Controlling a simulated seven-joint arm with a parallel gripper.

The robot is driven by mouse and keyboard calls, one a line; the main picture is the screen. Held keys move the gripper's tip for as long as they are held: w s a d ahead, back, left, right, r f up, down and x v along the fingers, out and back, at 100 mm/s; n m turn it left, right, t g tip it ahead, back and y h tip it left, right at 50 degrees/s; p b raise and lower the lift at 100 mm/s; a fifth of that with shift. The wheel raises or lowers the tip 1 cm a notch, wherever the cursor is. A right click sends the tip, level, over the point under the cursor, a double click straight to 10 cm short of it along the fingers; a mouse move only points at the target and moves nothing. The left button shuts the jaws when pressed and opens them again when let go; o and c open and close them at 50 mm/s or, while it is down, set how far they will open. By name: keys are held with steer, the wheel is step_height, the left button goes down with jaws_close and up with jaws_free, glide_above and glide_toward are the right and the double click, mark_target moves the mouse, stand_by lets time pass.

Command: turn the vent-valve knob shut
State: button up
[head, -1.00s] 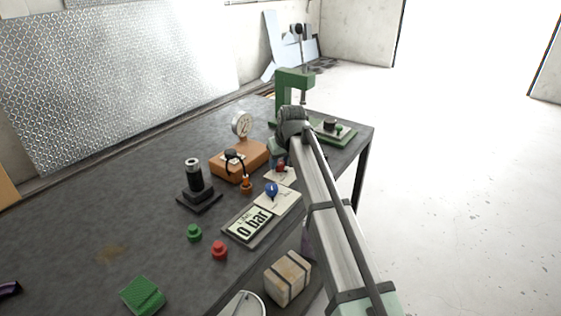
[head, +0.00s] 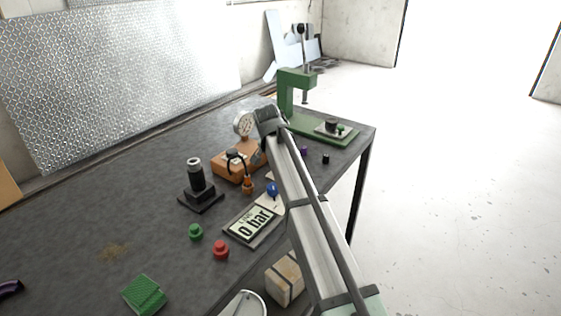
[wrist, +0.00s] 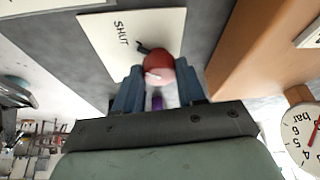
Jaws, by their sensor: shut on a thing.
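The red vent-valve knob (wrist: 158,66) sits on a pale plate (wrist: 110,45) marked SHUT in the wrist view. A short dark pointer (wrist: 143,48) sticks out from the knob towards the upper left, on the side of the SHUT lettering. My gripper (wrist: 160,82) is shut on the knob, with a blue-grey finger on each side. In the head view my arm hides the knob and the fingers.
An orange block (head: 226,170) and a dial gauge (head: 243,123) stand close to my gripper. A green press (head: 290,95) stands behind.

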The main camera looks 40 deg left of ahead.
steer(key=shift+m, duration=0.7)
steer(key=shift+h, duration=0.3)
steer(key=o, duration=1.1)
steer(key=shift+c, duration=0.2)
steer(key=v, duration=1.4)
steer(key=shift+f, duration=0.15)
